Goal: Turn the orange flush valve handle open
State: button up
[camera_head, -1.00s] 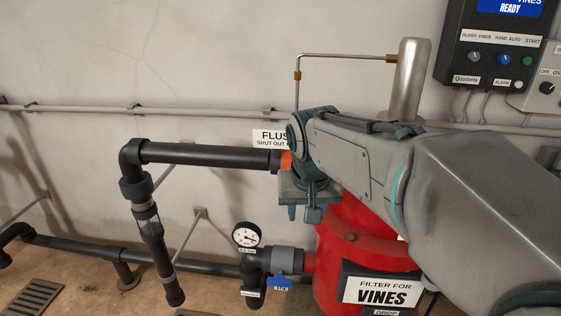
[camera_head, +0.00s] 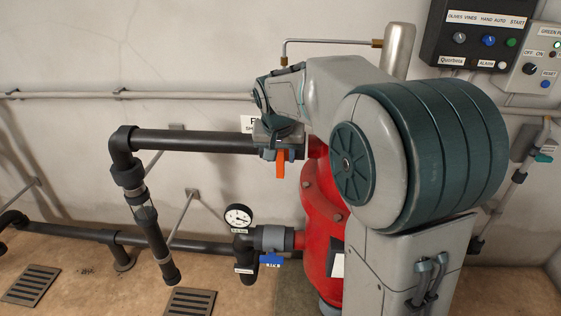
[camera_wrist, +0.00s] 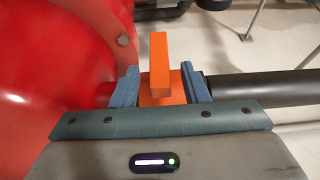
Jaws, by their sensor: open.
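The orange flush valve handle (camera_head: 281,165) shows in the head view at the right end of the black horizontal pipe, beside the red filter tank. It hangs down, across the pipe. In the wrist view the orange handle (camera_wrist: 160,62) stands between the two blue fingers of my gripper (camera_wrist: 160,78). The fingers are open, one on each side of the orange part; I cannot tell whether either touches it. In the head view my gripper (camera_head: 282,150) is at the valve, mostly hidden by my arm. The sign behind the valve is partly covered.
The red filter tank (camera_head: 321,190) stands close beside the valve. A black pipe (camera_head: 195,141) runs left from it. A pressure gauge (camera_head: 238,217) and a blue-handled valve (camera_head: 270,259) sit below. Control boxes (camera_head: 485,45) hang at upper right. Floor at lower left has drain grates (camera_head: 32,285).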

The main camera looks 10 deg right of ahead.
aim_at(280, 163)
jog(key=shift+x, duration=2.25)
jog(key=shift+c, duration=0.3)
grip_shut()
